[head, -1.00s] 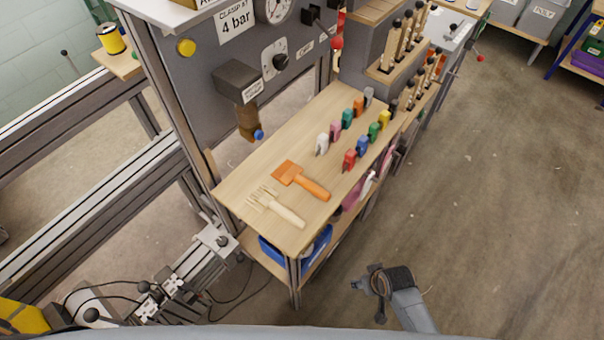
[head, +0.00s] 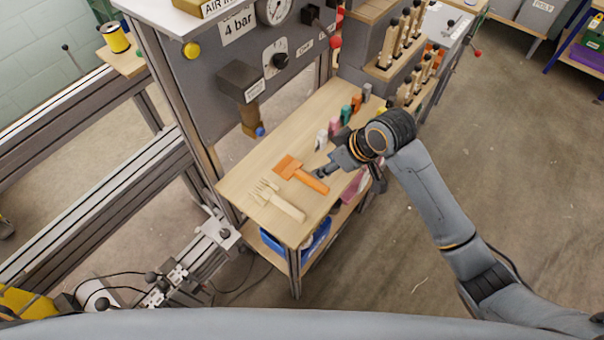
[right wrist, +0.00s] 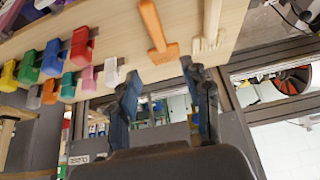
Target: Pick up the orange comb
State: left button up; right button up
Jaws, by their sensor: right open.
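The orange comb (head: 311,181) lies flat on the wooden shelf top, its wide head toward the upper left and its handle toward the lower right. It also shows in the right wrist view (right wrist: 154,27), beyond the fingertips. My right gripper (head: 322,172) is over the shelf, close to the comb's handle on its right side. In the right wrist view the two fingers (right wrist: 162,82) are apart with nothing between them. I cannot tell its exact height above the wood. My left gripper is not in view.
A pale wooden fork-like comb (head: 283,207) lies beside the orange one. Several coloured clips (right wrist: 80,47) stand in rows on the shelf top (head: 240,180), partly hidden by my right arm in the head view. A grey panel with a gauge (head: 275,10) rises behind the shelf.

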aim_at(305, 176)
jog(key=x, duration=1.2)
jog(key=shift+a+f+p, duration=0.1)
jog(key=shift+f+p, duration=0.1)
jog(key=shift+p, duration=0.15)
jog(key=shift+f, duration=0.2)
jog(key=shift+c, duration=0.4)
grip_shut()
